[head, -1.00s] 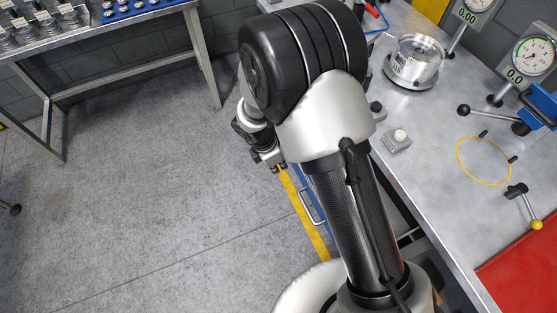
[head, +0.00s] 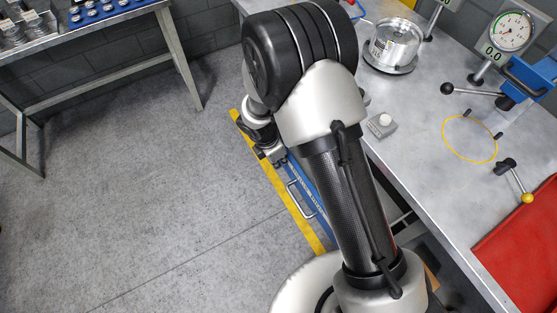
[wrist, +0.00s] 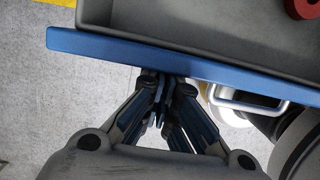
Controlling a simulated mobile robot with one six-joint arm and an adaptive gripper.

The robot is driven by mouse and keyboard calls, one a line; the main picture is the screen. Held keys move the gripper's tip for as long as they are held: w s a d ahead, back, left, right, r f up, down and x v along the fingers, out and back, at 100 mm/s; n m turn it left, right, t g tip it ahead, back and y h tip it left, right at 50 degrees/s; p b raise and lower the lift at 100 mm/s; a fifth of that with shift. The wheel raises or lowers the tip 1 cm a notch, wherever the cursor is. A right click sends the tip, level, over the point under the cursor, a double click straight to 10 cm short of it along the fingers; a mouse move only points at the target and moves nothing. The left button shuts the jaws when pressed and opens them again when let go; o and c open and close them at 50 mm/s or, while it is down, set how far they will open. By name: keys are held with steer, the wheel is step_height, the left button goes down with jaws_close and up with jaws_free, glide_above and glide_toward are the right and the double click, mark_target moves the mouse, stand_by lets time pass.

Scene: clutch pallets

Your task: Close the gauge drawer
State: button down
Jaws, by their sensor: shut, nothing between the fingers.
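The gauge drawer stands pulled out from under the bench. In the wrist view its blue front panel (wrist: 110,47) crosses the picture, with the grey open tray (wrist: 200,25) behind it. A pale bar handle (wrist: 250,104) is on the front, to the right of my fingers. In the head view the blue front (head: 318,198) and handle (head: 302,199) show left of my arm, which hides much of the drawer. My gripper (wrist: 160,85) is shut and empty, its tips at the outer side of the front panel. I cannot tell if they touch. It also shows in the head view (head: 274,158).
A red round part (wrist: 301,8) lies in the tray. The metal bench (head: 420,150) at right carries a dial gauge (head: 511,30), a silver cylinder (head: 393,45) and a button box (head: 381,125).

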steer(key=w+d+p, duration=0.2)
steer(key=w+d, duration=0.1)
steer(key=d, duration=0.2)
steer(key=w+d+p, duration=0.2)
steer(key=w+d, duration=0.1)
steer(key=d, duration=0.2)
steer(key=w+d+p, duration=0.2)
steer(key=w+d, duration=0.2)
steer(key=d, duration=0.1)
